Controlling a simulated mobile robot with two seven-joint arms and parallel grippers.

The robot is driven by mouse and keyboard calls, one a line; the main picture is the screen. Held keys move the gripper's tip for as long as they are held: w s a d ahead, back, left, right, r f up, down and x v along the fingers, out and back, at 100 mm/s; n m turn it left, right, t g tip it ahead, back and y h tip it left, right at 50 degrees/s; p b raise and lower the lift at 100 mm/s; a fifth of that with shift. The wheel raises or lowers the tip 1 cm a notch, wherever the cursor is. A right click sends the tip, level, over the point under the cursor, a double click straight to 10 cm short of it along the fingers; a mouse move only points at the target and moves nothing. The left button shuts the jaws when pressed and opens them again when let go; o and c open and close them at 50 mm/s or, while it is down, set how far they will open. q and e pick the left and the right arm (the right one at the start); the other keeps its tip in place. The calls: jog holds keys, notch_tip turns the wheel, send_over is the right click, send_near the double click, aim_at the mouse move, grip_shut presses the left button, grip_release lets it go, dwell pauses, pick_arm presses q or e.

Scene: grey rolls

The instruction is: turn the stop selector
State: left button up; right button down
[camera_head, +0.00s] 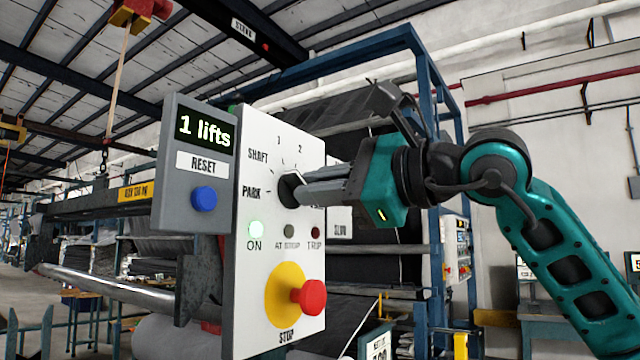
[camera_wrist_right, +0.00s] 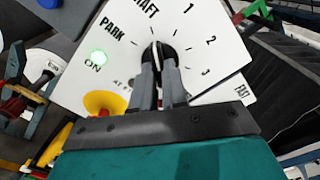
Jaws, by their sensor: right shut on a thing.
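The selector is a small black round knob (camera_head: 287,187) on the upper part of a white control panel (camera_head: 253,290). Marks around it read PARK, SHAFT, 1 and 2, with a 3 also showing in the wrist view. My right gripper (camera_head: 304,190) reaches it from the right and is shut on the knob. In the right wrist view the two grey fingers (camera_wrist_right: 160,75) sit on either side of the black knob (camera_wrist_right: 157,50). The fingers partly hide it, and I cannot tell exactly which mark it points to. My left gripper is not in view.
A red stop button (camera_head: 312,296) on a yellow disc sticks out below. A green ON lamp (camera_head: 256,229) is lit; the lamps beside it are dark. A grey box (camera_head: 180,215) at left reads "1 lifts" and has a blue RESET button (camera_head: 204,198). A blue frame (camera_head: 440,130) stands behind.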

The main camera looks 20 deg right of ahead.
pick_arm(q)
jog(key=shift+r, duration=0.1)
pick_arm(e)
jog(key=shift+n, duration=0.3)
jog(key=c, duration=1.2)
grip_release()
jog(key=shift+o, duration=0.2)
pick_arm(q)
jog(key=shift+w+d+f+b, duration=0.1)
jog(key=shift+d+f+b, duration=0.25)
jog(key=shift+b, duration=0.45)
pick_arm(e)
jog(key=v, duration=1.3)
